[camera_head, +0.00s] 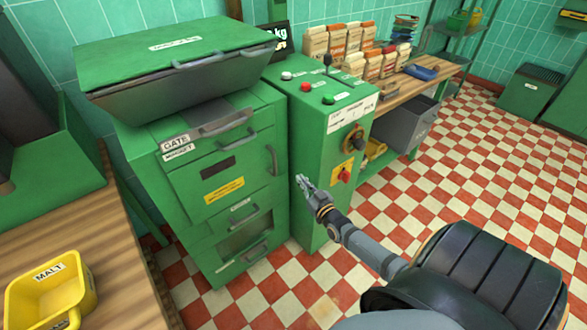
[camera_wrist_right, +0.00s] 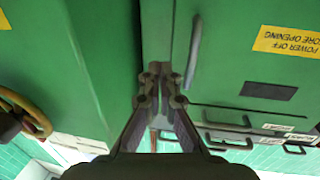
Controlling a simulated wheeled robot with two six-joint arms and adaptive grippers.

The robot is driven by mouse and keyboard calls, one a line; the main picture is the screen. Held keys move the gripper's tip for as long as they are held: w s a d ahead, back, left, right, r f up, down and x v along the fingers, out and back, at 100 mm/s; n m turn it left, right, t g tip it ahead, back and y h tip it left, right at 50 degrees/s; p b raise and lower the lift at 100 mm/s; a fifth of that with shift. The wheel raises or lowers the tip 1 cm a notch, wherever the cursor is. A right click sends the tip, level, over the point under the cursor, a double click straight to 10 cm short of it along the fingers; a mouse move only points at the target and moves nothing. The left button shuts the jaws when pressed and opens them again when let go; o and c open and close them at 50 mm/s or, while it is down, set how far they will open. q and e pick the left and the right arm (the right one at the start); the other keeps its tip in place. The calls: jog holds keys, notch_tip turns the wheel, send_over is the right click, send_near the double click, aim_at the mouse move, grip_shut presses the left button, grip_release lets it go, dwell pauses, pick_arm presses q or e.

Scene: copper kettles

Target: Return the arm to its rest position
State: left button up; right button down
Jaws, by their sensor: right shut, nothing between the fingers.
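My right gripper (camera_head: 304,183) is shut and empty in the head view. It is in front of the green control cabinet (camera_head: 308,150), with its arm coming in from the lower right. In the right wrist view its fingers (camera_wrist_right: 162,75) meet at the tips, close to green cabinet fronts. A grey door handle (camera_wrist_right: 194,52) shows just right of the fingertips, and I cannot tell whether they touch anything. My left gripper is not in view.
A green mill (camera_head: 225,170) with a lid, drawers and handles stands left of the control cabinet. A yellow malt scoop (camera_head: 48,292) rests on the wooden counter (camera_head: 110,265) at the lower left. A workbench (camera_head: 440,72) with bags stands behind. The checkered floor (camera_head: 480,180) at right is clear.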

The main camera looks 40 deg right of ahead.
jog(key=s+a+f+g+p, duration=0.15)
jog(key=s+f+g, duration=0.25)
jog(key=s+f, duration=0.5)
jog(key=s+a+f+g+p, duration=0.1)
jog(key=s+f+g+p, duration=0.25)
jog(key=s+f, duration=0.55)
pick_arm(q)
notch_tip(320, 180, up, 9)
jog(key=p, duration=0.3)
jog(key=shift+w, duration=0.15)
pick_arm(e)
jog(key=s+a+f+g, duration=0.3)
jog(key=s+f, duration=0.1)
jog(key=s, duration=0.4)
jog(key=s+a+f+n+g+y, duration=0.1)
jog(key=s+a+f+g, duration=0.2)
jog(key=s, duration=0.6)
jog(key=s+a+f+g, duration=0.3)
jog(key=s+a+f, duration=0.1)
jog(key=s+f, duration=0.3)
jog(key=shift+s+a+f+n, duration=0.15)
jog(key=shift+s+a+n, duration=0.25)
jog(key=shift+s, duration=0.75)
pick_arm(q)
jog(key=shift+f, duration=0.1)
